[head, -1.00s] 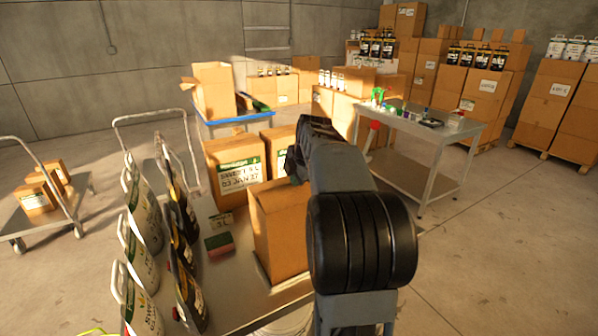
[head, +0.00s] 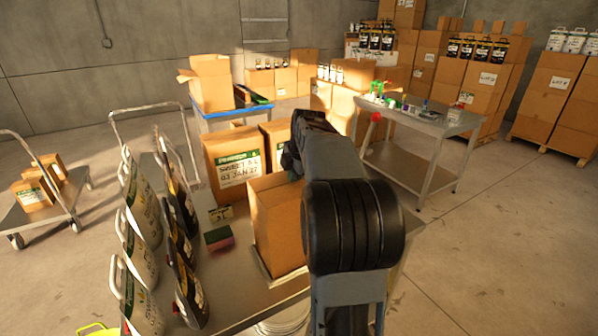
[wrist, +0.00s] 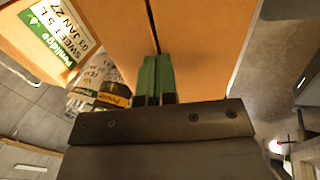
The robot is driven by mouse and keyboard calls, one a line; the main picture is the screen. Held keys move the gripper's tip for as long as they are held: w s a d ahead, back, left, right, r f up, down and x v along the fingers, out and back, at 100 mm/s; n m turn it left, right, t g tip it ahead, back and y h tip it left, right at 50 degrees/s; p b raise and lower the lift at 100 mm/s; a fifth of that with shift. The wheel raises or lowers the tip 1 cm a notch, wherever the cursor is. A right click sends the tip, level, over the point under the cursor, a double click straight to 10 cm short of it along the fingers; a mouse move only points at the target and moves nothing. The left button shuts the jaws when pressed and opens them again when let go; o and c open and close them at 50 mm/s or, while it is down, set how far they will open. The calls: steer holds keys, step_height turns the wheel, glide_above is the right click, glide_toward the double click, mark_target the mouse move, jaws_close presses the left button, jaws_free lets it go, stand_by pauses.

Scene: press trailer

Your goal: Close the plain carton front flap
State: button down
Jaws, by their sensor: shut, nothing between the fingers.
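The plain carton (head: 272,230) stands upright on the metal table, a brown box without a label on the side I see. My arm hides its right part and much of its top in the head view. In the wrist view brown cardboard of the carton (wrist: 205,45) fills the upper middle, split by a narrow dark gap. My gripper (wrist: 156,60) has its green fingers together and empty, with their tips over the cardboard at the end of this gap. I cannot tell whether they touch it. The front flap's angle is not clear. The fingers are hidden in the head view.
Labelled cartons (head: 231,163) stand just behind the plain carton. Several white jugs (head: 137,240) and dark jugs (head: 187,275) line the table's left side. A green-red block (head: 219,238) lies near the carton. A steel side table (head: 425,125) stands at the back right; open floor lies right.

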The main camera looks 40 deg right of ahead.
steer(key=shift+r, duration=0.15)
steer(key=shift+r+p, duration=1)
steer(key=shift+r, duration=0.1)
step_height(320, 180, up, 13)
steer(key=p, duration=0.2)
steer(key=m, duration=1.3)
glide_above(290, 191)
step_height(290, 191, down, 9)
steer(key=shift+r, duration=0.1)
steer(key=s+a+f+m, duration=0.2)
steer(key=s+a+f, duration=0.3)
steer(key=s+a, duration=0.3)
steer(key=s+a+f+m+b, duration=0.1)
steer(key=s+a+f, duration=0.4)
steer(key=s+a, duration=0.3)
steer(key=a, duration=0.3)
steer(key=shift+s+a+f+m+t+y+b, duration=0.2)
steer(key=shift+a+f+m+t+y+b, duration=0.1)
steer(key=shift+a+f+m+t, duration=0.1)
